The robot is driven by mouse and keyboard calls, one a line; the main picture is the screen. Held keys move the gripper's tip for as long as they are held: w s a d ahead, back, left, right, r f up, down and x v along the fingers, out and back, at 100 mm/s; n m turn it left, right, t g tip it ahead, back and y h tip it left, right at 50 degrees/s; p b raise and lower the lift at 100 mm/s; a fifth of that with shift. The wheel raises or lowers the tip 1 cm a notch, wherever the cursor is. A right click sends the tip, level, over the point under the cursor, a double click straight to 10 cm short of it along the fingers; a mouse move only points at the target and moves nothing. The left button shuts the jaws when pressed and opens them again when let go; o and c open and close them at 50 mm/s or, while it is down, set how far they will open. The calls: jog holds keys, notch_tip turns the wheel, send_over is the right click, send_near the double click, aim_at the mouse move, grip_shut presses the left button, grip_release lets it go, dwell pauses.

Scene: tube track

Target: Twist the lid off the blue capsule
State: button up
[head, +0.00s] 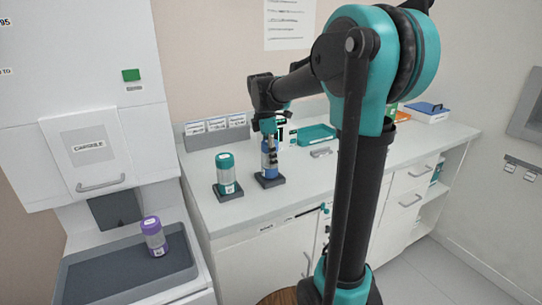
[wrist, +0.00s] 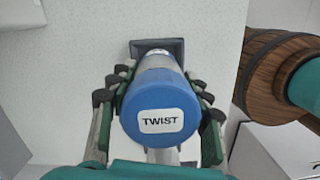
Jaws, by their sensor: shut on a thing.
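The blue capsule (head: 270,172) stands upright in a dark square holder (head: 268,182) on the counter. In the wrist view its blue lid (wrist: 160,92) faces me, with a white label reading "TWIST" (wrist: 161,121). The holder (wrist: 157,43) shows behind the capsule. My gripper (wrist: 158,86) has its fingers closed against both sides of the capsule around the lid. In the head view my gripper (head: 269,140) comes down over the capsule from above and hides much of its upper part. The lid appears to be on the capsule; whether it is loosened cannot be told.
A teal-lidded capsule (head: 225,172) stands in its own holder just left. A purple-lidded capsule (head: 154,236) stands on the grey tray (head: 105,278) of the white machine (head: 105,150). The counter front (head: 330,178) is clear.

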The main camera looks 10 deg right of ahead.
jog(key=shift+f, duration=0.7)
dwell(0.3)
dwell(0.4)
jog(key=n, duration=0.3)
jog(key=n+t, duration=0.1)
jog(key=n, duration=0.3)
jog(key=shift+w, duration=0.15)
jog(key=n, duration=0.4)
jog(key=shift+a+y, duration=0.1)
jog(key=shift+y, duration=0.3)
jog(key=shift+n, duration=2.1)
